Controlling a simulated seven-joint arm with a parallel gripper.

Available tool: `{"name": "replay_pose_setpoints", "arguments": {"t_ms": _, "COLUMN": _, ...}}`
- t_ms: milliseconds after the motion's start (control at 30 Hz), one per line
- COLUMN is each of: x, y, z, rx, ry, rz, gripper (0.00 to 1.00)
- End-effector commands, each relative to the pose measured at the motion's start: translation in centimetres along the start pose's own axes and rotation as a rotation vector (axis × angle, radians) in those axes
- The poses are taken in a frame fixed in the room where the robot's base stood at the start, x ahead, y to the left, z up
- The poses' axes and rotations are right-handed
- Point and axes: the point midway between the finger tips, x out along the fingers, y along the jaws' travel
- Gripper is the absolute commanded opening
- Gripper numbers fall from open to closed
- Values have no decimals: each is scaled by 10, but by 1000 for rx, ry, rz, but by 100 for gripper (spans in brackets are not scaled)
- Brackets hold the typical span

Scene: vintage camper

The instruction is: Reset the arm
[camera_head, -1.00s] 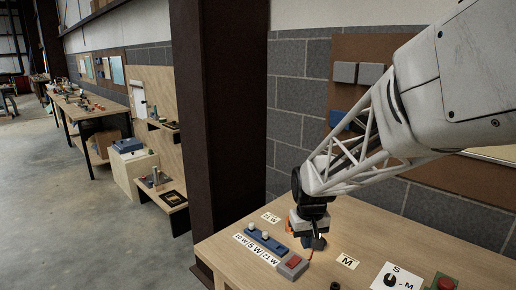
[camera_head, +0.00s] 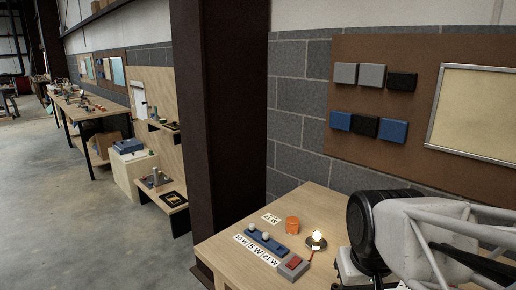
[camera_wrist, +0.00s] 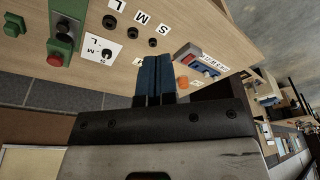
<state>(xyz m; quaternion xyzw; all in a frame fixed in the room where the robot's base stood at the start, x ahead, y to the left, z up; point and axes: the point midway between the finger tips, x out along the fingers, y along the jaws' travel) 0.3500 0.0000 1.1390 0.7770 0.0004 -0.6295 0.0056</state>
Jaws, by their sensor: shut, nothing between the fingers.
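My gripper (camera_wrist: 155,60) shows in the wrist view as two blue fingers pressed together, with nothing between them. They point over the wooden workbench (camera_wrist: 215,12), apart from the things on it as far as I can see. In the head view my arm fills the lower right, folded close to the camera, and the fingertips cannot be made out there. A small lit bulb (camera_head: 316,238) stands on a dark base on the workbench (camera_head: 225,245), left of my arm.
On the bench are an orange cylinder (camera_head: 292,225), a blue strip with white bulbs (camera_head: 272,247) and a grey box with a red switch (camera_head: 293,265). The wrist view shows a green box with a red button (camera_wrist: 58,52) and black knobs (camera_wrist: 110,21). A brown pillar (camera_head: 215,130) stands left.

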Motion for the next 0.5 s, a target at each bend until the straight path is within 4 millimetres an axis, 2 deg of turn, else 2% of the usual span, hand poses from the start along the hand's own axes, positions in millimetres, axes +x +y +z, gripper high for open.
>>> {"name": "replay_pose_setpoints", "arguments": {"t_ms": 100, "x": -4, "y": 2, "z": 19, "rx": 16, "ry": 14, "rz": 2, "gripper": 0}}
{"name": "replay_pose_setpoints", "arguments": {"t_ms": 200, "x": -7, "y": 3, "z": 28, "rx": 24, "ry": 21, "rz": 3, "gripper": 0}}
{"name": "replay_pose_setpoints", "arguments": {"t_ms": 500, "x": -7, "y": 4, "z": 35, "rx": 29, "ry": 23, "rz": 4, "gripper": 0}}
